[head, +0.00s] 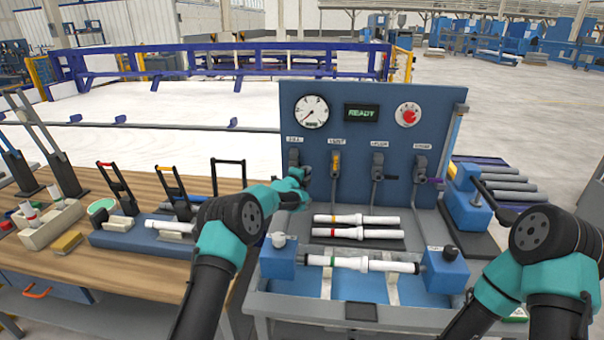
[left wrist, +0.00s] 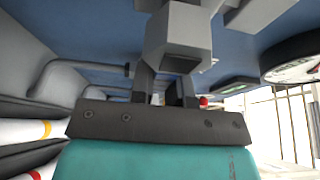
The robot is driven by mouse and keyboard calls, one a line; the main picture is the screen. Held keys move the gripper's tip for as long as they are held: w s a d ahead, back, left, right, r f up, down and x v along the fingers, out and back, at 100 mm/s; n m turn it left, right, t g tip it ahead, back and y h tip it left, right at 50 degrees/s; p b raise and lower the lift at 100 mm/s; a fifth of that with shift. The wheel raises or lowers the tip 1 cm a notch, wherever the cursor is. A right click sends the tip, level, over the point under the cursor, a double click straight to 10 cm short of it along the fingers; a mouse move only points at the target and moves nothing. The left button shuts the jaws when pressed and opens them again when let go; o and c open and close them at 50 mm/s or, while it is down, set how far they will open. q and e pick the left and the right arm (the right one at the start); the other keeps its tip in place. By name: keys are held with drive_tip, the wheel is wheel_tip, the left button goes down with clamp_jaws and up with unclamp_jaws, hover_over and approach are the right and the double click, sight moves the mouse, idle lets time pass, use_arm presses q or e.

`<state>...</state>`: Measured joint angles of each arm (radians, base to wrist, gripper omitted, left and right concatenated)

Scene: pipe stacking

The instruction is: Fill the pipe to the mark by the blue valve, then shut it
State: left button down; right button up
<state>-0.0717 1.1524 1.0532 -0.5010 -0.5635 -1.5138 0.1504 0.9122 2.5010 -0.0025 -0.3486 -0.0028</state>
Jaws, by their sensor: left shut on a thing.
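Several valves sit on the blue panel. My left gripper (head: 297,174) is at the leftmost valve (head: 293,157), which looks grey and is partly hidden by the gripper. In the left wrist view, my left gripper (left wrist: 165,88) is shut on a grey valve part (left wrist: 178,40). A second valve (head: 336,162) has a yellow part. I cannot make out a fill mark or a clearly blue valve handle. My right arm shows at the right, but its gripper does not.
Two banded pipes (head: 360,232) lie behind the clamped one. A wooden bench (head: 140,185) with tools is at the left.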

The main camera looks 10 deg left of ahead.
use_arm(q)
drive_tip(key=c, duration=1.1)
unclamp_jaws()
drive_tip(key=shift+s, duration=0.1)
drive_tip(key=v, duration=1.2)
